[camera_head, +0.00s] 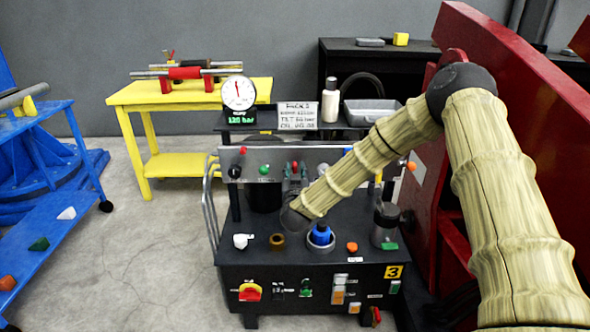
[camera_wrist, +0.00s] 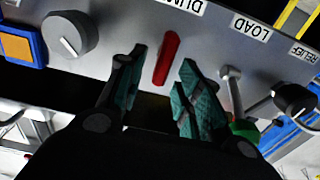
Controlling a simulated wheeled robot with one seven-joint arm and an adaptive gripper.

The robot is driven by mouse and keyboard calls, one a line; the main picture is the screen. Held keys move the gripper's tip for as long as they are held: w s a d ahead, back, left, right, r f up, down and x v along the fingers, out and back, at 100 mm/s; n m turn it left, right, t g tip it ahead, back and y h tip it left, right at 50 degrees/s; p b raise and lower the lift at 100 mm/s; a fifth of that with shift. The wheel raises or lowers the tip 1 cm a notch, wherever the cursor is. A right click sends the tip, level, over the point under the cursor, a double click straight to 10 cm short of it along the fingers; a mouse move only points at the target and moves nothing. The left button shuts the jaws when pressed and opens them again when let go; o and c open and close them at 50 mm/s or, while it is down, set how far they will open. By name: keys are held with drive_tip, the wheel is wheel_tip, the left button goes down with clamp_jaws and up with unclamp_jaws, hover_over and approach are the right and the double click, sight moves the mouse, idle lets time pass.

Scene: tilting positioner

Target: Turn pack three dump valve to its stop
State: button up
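The dump valve shows as a red lever (camera_wrist: 166,58) under a partly cut label reading "DUM" in the wrist view. It stands on a grey panel (camera_wrist: 120,18) and is slightly slanted. My gripper (camera_wrist: 163,75) is open, with one green-padded finger on each side of the lever and visible gaps to both. In the head view my gripper (camera_head: 293,183) is at the panel, and the red lever (camera_head: 295,167) shows just above it. The black pack (camera_head: 245,262) carries a yellow "3" plate (camera_head: 394,272). Whether the fingertips reach past the lever is unclear.
A grey knob (camera_wrist: 70,34) is left of the lever; a LOAD toggle (camera_wrist: 232,88) and black RELIEF knob (camera_wrist: 294,98) are right. A red structure (camera_head: 520,90) rises right.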

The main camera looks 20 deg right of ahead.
drive_tip(key=shift+x, duration=1.4)
clamp_jaws()
